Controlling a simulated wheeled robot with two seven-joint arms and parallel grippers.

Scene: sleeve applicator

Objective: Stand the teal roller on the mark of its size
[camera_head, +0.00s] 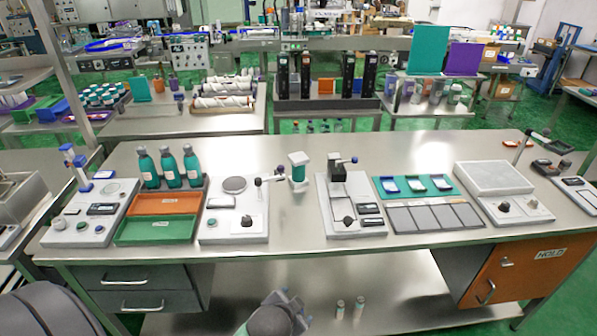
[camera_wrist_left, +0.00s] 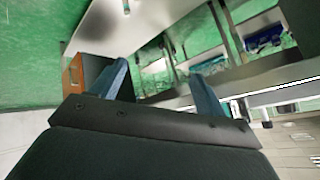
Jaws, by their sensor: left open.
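A teal-and-white upright piece (camera_head: 298,172) stands at the middle of the bench between two grey devices; it may be the teal roller, but I cannot be sure. Four dark grey pads lie in a row at the right of centre, one of them here (camera_head: 430,217); no size markings are readable. My left gripper (camera_head: 287,303) is low at the bottom of the head view, in front of the bench and away from that piece. In the left wrist view its two blue fingers (camera_wrist_left: 163,92) are spread with nothing between them. My right gripper is out of view.
The bench (camera_head: 300,228) also holds orange and green trays (camera_head: 163,204), teal bottles (camera_head: 168,168), a clamp device (camera_head: 345,205) and a flat pale device (camera_head: 494,178). Two small cylinders (camera_head: 349,308) stand on the lower shelf. An orange cabinet (camera_head: 525,272) is at right.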

